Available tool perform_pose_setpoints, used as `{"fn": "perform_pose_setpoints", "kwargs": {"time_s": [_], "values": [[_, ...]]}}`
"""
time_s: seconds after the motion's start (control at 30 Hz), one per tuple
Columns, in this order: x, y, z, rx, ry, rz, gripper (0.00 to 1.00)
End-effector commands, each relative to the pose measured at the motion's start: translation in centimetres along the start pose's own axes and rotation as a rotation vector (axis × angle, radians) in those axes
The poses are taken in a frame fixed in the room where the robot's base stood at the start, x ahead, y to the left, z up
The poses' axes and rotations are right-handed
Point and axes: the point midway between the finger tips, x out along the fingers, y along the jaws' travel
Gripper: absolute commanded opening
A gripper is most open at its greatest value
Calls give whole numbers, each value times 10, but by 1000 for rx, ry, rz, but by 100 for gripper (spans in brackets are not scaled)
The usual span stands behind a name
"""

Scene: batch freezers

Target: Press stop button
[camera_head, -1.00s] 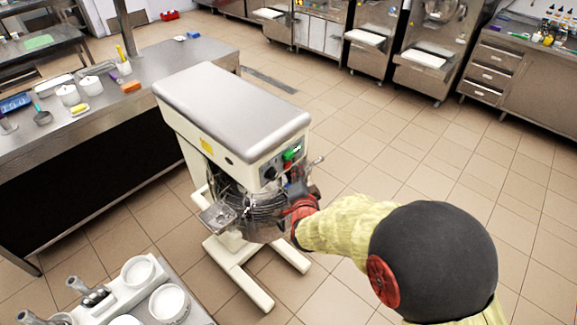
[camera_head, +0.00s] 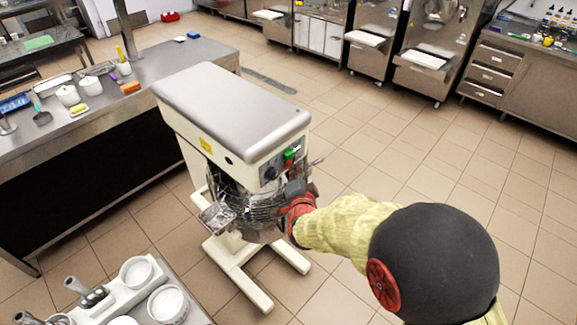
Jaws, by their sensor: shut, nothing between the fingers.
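A large planetary mixer (camera_head: 232,105) with a cream body and grey top stands in the middle of the view. On its front panel are a green button (camera_head: 290,153) and a dark round knob (camera_head: 270,173). No stop button can be told apart for certain at this size. My gripper (camera_head: 294,188) is shut and empty, close in front of the panel, just below the green button. It covers part of the lower panel. I cannot tell whether it touches the panel. My arm reaches in from the lower right.
The mixer's wire guard and bowl (camera_head: 247,212) sit below the panel, beside my gripper. A steel counter (camera_head: 180,70) with containers stands at left. A cart with white tubs (camera_head: 168,304) is at lower left. The tiled floor (camera_head: 430,160) at right is clear.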

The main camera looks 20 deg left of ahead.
Motion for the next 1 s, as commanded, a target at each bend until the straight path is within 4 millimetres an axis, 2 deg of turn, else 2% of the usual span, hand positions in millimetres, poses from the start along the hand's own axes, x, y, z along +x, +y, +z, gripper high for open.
{"fn": "perform_pose_setpoints", "kwargs": {"time_s": [1.0], "values": [[6, -5, 5, 0, 0, -1, 0]]}}
